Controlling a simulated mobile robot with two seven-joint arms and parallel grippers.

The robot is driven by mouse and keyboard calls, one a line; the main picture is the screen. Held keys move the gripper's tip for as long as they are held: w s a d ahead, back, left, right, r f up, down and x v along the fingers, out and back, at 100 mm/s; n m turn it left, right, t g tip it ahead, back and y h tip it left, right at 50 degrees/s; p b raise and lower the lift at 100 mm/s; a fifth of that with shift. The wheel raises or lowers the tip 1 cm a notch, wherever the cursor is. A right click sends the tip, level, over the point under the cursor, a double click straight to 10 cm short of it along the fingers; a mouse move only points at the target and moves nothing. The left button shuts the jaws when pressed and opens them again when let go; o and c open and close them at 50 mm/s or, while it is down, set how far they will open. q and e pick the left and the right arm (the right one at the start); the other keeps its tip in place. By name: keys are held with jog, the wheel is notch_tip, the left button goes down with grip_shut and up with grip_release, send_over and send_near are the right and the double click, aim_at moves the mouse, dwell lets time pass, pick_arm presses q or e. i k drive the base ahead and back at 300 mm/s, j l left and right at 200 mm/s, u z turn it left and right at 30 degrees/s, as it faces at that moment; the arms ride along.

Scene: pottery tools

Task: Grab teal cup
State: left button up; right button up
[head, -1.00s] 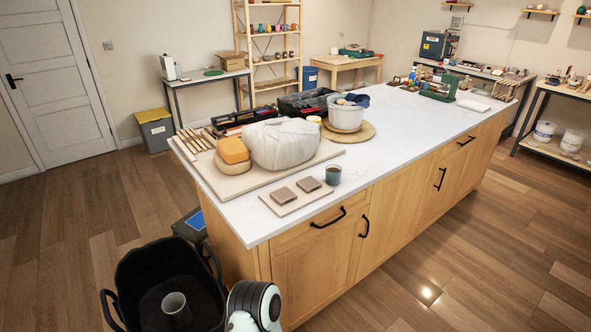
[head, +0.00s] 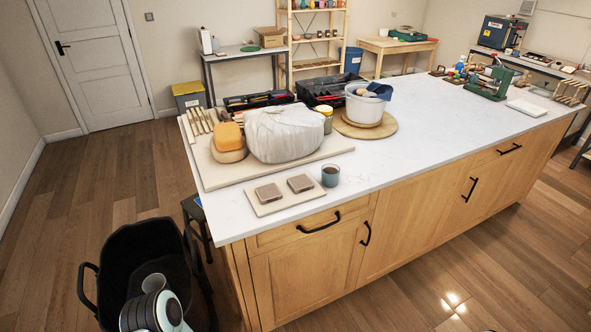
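The teal cup (head: 330,176) stands upright on the white countertop near its front edge. It is a small blue-grey cup with a dark inside, just right of a board with two brown square blocks. Nothing touches it. Neither of my grippers shows in the head view. A banded arm link of mine (head: 150,311) shows at the bottom left, well away from the cup.
The board with brown blocks (head: 269,210) lies left of the cup. Behind are a wrapped clay bag (head: 285,134), an orange sponge (head: 229,136) and a white bucket (head: 365,108). A black tub (head: 150,240) stands on the floor.

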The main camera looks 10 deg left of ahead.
aim_at(330, 172)
jog(key=i+l+u, duration=0.15)
jog(key=u, duration=0.2)
jog(key=i+l+u, duration=0.15)
jog(key=l+u, duration=0.2)
jog(key=i+l+u, duration=0.1)
jog(key=l+u, duration=0.25)
jog(key=j, duration=0.1)
